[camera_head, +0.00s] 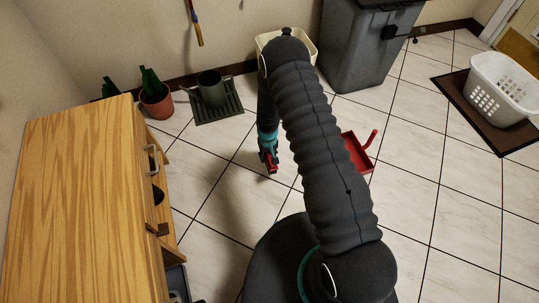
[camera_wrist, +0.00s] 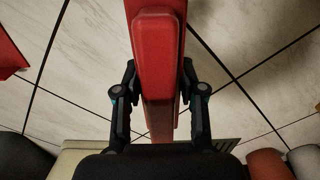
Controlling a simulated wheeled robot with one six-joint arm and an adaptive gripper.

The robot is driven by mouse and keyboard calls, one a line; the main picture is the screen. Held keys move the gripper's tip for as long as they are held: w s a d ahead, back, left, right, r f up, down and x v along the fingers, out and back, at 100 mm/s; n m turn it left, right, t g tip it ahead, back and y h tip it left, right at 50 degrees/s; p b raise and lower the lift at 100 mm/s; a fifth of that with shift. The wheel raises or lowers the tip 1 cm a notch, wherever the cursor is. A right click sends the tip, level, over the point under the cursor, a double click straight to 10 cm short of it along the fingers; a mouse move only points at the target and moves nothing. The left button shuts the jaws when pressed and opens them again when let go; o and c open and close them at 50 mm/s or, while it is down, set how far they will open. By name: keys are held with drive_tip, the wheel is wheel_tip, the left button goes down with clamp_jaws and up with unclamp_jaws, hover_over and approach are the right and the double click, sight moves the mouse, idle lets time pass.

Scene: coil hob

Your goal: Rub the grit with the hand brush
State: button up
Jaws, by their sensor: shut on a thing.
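The hand brush (camera_wrist: 158,60) is red, and its handle lies between the two dark fingers of my gripper (camera_wrist: 159,88) in the wrist view. My gripper is shut on it. In the head view my gripper (camera_head: 268,158) points down over the pale tiled floor, with a small red part of the brush (camera_head: 271,168) showing below it. The bristles are hidden, and I cannot tell whether they touch the floor. I cannot make out any grit in either view; my arm covers part of the floor.
A red dustpan (camera_head: 359,155) lies right of my arm. A wooden cabinet (camera_head: 85,180) stands at left. Along the wall are a potted plant (camera_head: 156,103), a watering can (camera_head: 211,90) on a dark mat (camera_head: 218,112), a cream bin (camera_head: 309,52) and a grey bin (camera_head: 362,50). A white basket (camera_head: 500,90) sits at right.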

drive_tip(key=shift+d+f+b, duration=0.15)
drive_tip(key=shift+f+b, duration=1.2)
drive_tip(key=shift+f, duration=2.35)
drive_tip(key=shift+s+a, duration=0.25)
drive_tip(key=shift+a, duration=0.6)
drive_tip(key=shift+c, duration=1)
drive_tip(key=shift+s+a+p, duration=0.25)
drive_tip(key=shift+a+p, duration=0.15)
drive_tip(key=shift+a, duration=0.5)
drive_tip(key=shift+s+a+r+p, duration=0.1)
drive_tip(key=shift+a+r+p, duration=0.1)
drive_tip(key=shift+p, duration=0.25)
drive_tip(key=shift+w+d+f+b, duration=0.15)
drive_tip(key=shift+d+f+b, duration=0.05)
drive_tip(key=shift+d, duration=0.3)
drive_tip(key=shift+w+d+f+b, duration=0.15)
drive_tip(key=shift+d, duration=0.3)
drive_tip(key=shift+w+d, duration=0.25)
drive_tip(key=shift+d, duration=0.5)
drive_tip(key=r, duration=0.1)
drive_tip(key=r+p, duration=0.1)
drive_tip(key=r, duration=0.2)
drive_tip(key=shift+w+d+r, duration=0.1)
drive_tip(key=shift+d+r, duration=0.2)
drive_tip(key=shift+r, duration=0.05)
drive_tip(key=shift+r+p, duration=0.9)
drive_tip(key=shift+r, duration=0.95)
